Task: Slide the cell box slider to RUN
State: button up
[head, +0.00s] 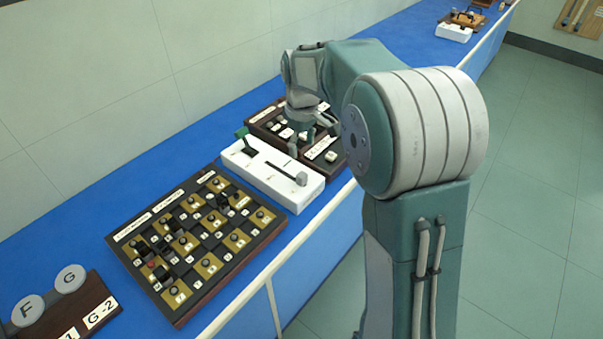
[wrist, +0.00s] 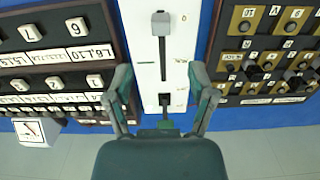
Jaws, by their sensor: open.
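The white cell box (head: 262,182) stands on the blue bench; it also fills the middle of the wrist view (wrist: 180,72). Its grey slider knob (head: 302,179) is at the bench-front end of a dark straight slot. In the wrist view the knob (wrist: 161,22) is at the top, with the slot running down from it. A green lever (head: 243,138) stands at the box's other end. The small markings beside the slot are too small to read. My gripper (wrist: 163,85) is open and empty. Its fingers straddle the box's width in the wrist view, apart from the knob.
A dark board with brass plates and knobs (head: 205,235) lies close on the near side of the box. Another dark board with white keys (head: 325,148) lies close on the far side. A plaque with round F and G discs (head: 85,310) is at lower left.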

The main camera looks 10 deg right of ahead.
aim_at(301, 174)
notch_tip(301, 174, down, 11)
jog(key=shift+r, duration=0.1)
dwell(0.4)
jog(key=shift+c, duration=0.3)
grip_shut()
